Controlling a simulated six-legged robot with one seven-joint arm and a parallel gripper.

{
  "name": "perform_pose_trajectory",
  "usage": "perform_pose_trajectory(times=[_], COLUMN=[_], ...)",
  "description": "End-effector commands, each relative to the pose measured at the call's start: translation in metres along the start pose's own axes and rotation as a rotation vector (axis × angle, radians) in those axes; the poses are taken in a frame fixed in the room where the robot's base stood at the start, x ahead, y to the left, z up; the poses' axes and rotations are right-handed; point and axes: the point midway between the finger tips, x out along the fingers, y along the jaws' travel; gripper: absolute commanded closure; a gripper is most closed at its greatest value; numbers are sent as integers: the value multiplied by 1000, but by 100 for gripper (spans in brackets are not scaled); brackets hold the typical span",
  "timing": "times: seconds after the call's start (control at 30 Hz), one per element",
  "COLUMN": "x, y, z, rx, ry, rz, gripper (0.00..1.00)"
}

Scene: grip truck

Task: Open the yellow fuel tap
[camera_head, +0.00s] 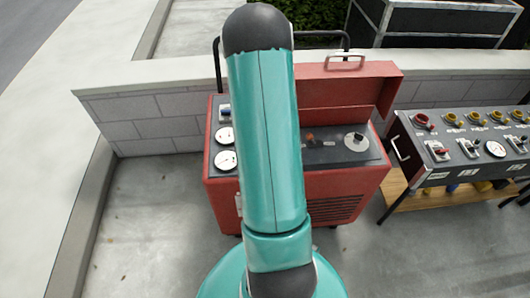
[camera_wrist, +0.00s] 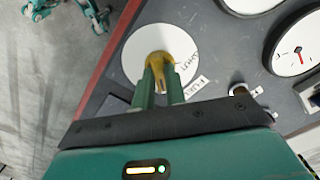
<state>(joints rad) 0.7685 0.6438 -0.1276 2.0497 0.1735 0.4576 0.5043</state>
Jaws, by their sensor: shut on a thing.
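The yellow fuel tap (camera_wrist: 159,60) stands on a round white plate (camera_wrist: 137,46) with small lettering in the wrist view. My gripper (camera_wrist: 160,82) is shut on the tap, with its two green fingers on either side of the yellow handle. The fingers and gripper body hide part of the handle and of the lettering. The tap is on the dark panel of a red machine (camera_head: 340,205). In the head view my teal arm covers the middle of the machine, so the tap and gripper are hidden there.
White gauges (camera_wrist: 298,47) sit right of the tap. The machine's red lid (camera_head: 345,90) stands raised. A block wall (camera_head: 150,117) runs behind. A table with knobs and gauges (camera_head: 440,172) stands to the right. The concrete floor (camera_head: 150,230) at left is clear.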

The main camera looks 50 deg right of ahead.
Motion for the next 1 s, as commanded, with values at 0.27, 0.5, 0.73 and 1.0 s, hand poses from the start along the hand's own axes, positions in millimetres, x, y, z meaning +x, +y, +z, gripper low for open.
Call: perform_pose_trajectory(times=[0.27,0.5,0.73,1.0], x=[-1,0,0,0], y=[-1,-1,-1,0], z=[0,-1,-1,0], rx=[98,122,121,120], ry=[2,2,1,0], rz=[-2,-2,-2,-1], gripper=[100,100,100,65])
